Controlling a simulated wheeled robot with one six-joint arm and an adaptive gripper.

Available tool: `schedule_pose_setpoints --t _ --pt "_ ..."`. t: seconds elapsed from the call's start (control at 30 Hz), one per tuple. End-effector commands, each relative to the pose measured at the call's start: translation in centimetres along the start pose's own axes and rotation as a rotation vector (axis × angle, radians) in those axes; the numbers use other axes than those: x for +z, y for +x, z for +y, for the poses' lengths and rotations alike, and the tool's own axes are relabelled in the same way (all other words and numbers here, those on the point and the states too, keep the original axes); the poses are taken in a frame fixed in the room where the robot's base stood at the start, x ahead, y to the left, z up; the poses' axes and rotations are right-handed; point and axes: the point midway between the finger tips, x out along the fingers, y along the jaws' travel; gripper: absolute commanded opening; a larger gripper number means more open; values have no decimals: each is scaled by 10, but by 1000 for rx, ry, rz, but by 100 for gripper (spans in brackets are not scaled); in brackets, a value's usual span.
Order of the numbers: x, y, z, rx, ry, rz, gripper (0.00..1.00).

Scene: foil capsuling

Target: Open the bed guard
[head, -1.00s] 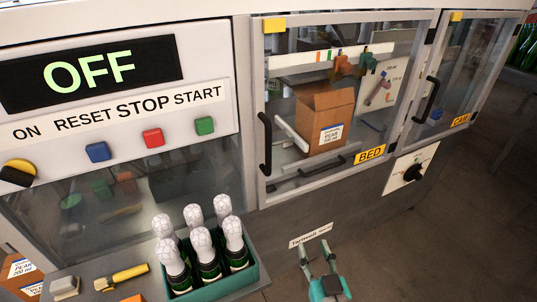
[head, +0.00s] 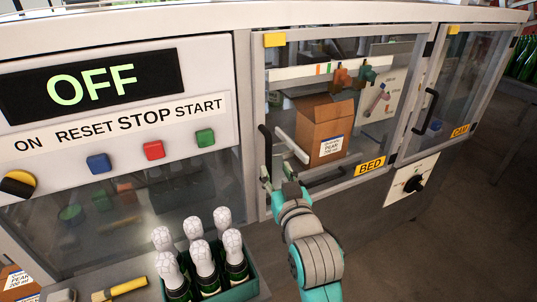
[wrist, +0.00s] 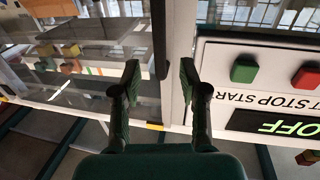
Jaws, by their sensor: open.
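The bed guard (head: 345,27) is a clear framed door with a yellow BED label (head: 370,165); it looks closed. Its black upright handle (head: 265,148) is on the door's left edge. My gripper (head: 276,178) is at the lower end of this handle, with the arm reaching up from below. In the wrist view my gripper (wrist: 159,72) is open, with the dark handle (wrist: 159,35) lined up in the gap between its fingers. I see no finger closed on the handle. The exact depth between fingers and handle is hard to tell.
A cardboard box (head: 323,127) stands behind the guard. The CAM door (head: 453,85) and a black rotary knob (head: 413,184) are to the right. The control panel (head: 120,130) reads OFF. A green crate (head: 245,290) of foil-topped bottles stands below left of my arm.

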Motion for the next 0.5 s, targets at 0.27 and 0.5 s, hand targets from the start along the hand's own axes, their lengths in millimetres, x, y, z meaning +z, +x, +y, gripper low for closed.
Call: schedule_pose_setpoints --t 0.27,0.5 --pt "0 50 0 0 0 1 43" --pt "0 74 0 0 0 2 43"
